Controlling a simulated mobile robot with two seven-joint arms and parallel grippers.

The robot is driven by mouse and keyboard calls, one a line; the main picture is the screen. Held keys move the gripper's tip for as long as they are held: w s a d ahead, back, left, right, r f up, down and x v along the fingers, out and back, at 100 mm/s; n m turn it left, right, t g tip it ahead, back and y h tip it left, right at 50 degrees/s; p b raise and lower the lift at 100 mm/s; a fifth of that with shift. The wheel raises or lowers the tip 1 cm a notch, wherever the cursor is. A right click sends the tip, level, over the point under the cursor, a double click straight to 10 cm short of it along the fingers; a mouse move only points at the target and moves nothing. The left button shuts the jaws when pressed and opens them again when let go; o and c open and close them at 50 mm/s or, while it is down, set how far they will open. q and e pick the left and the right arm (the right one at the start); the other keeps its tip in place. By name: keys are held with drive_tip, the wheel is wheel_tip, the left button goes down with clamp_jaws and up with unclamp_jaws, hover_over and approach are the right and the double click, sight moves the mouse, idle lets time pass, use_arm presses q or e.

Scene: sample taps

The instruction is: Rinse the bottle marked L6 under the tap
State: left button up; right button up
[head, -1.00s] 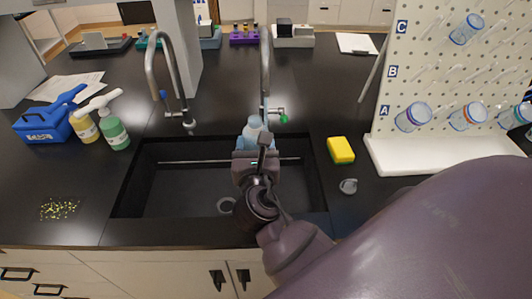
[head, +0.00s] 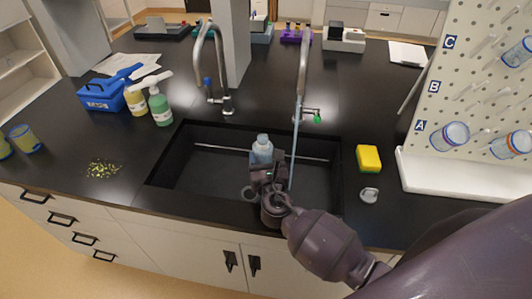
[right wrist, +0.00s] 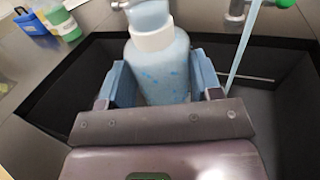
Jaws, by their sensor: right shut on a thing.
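A translucent pale-blue bottle (head: 262,151) is upright over the black sink (head: 200,178), with its neck upward. My right gripper (head: 264,168) is shut around its body. In the right wrist view, the bottle (right wrist: 158,75) sits between the blue finger pads, with blue specks on its wall and a white collar; no L6 mark is readable. The right tap (head: 303,68), with a green handle (head: 317,118), pours a thin blue stream (head: 295,145). The stream falls just right of the bottle, apart from it in the wrist view (right wrist: 243,45). My left gripper is out of view.
A second tap (head: 208,62) stands left. A yellow sponge (head: 369,158) and a grey cap-like piece (head: 369,195) lie right of the sink, near a pegboard (head: 470,90). Spray bottles (head: 160,106) and a blue box (head: 102,95) stand left, by scattered yellow grains (head: 104,169).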

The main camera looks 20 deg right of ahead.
drive_tip(key=shift+r+m, duration=0.1)
drive_tip(key=shift+m, duration=0.2)
